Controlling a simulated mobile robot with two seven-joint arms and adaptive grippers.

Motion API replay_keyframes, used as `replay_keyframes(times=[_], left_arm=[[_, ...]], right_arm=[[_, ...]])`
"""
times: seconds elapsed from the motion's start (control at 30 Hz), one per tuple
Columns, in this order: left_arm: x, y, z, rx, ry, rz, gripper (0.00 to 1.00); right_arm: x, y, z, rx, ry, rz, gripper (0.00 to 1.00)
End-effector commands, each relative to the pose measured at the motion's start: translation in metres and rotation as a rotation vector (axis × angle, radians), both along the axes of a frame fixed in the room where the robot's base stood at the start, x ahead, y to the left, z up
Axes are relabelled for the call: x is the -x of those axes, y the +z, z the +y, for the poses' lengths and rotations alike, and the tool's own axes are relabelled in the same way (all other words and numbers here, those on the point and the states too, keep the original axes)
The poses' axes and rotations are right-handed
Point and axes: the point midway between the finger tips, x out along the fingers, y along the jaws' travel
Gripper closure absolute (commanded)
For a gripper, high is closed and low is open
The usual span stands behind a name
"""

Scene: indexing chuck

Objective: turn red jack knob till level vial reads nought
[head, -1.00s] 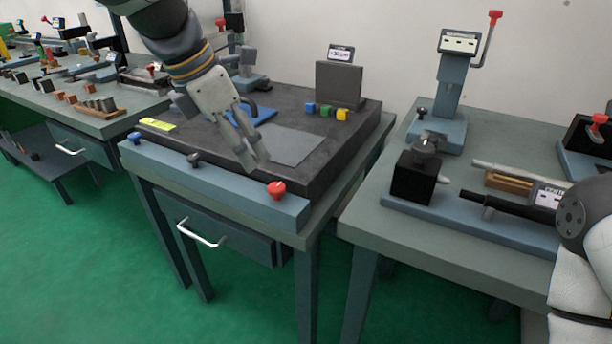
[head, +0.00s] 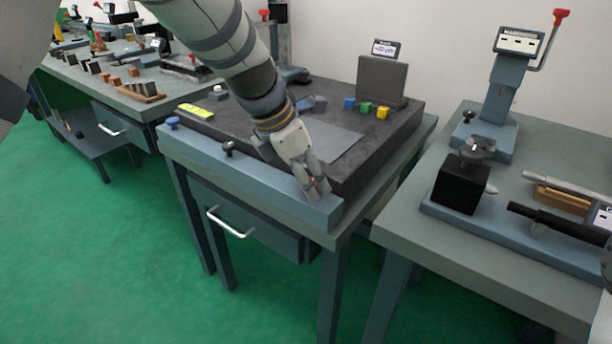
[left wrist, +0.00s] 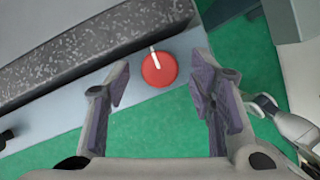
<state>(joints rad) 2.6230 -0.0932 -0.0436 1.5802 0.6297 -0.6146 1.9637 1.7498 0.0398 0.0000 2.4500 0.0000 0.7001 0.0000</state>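The red jack knob (left wrist: 160,68) sits at the right end of the table's blue-grey front bar (head: 250,180). A white line marks its top, pointing up and slightly left in the left wrist view. My left gripper (head: 318,188) is over it and hides most of it in the head view. In the left wrist view my left gripper (left wrist: 160,80) is open, a finger on each side of the knob with gaps. A yellow-green strip (head: 196,110), perhaps the level vial, lies on the dark slab's left; its reading is too small to tell.
A black knob (head: 229,148) and a blue knob (head: 173,123) sit further left on the bar. A small display (head: 386,48) stands behind the dark slab. Another bench (head: 400,215) with fixtures is on the right. A grey mechanical part (left wrist: 285,118), perhaps mine, shows lower right.

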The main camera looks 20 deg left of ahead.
Motion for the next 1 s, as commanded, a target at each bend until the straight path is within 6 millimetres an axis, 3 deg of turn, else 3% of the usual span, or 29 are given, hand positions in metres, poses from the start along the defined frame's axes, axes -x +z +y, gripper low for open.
replay_keyframes(times=[0.03,0.2,0.57,1.0], left_arm=[[0.0001,0.0002,0.0001,0.000,0.000,0.000,0.60],[0.0003,0.0001,0.0001,-0.001,0.000,0.001,0.98],[0.0003,0.0000,-0.0002,0.002,-0.044,0.003,0.99],[-0.0033,-0.0029,0.0021,0.002,-0.382,0.006,0.99]], right_arm=[[-0.0001,0.0001,0.0000,0.000,0.000,0.000,0.60],[-0.0001,0.0001,0.0000,0.000,0.000,0.000,0.60],[-0.0011,0.0010,0.0000,0.000,0.000,-0.004,0.60],[-0.0005,0.0004,0.0000,0.000,0.000,-0.002,0.60]])
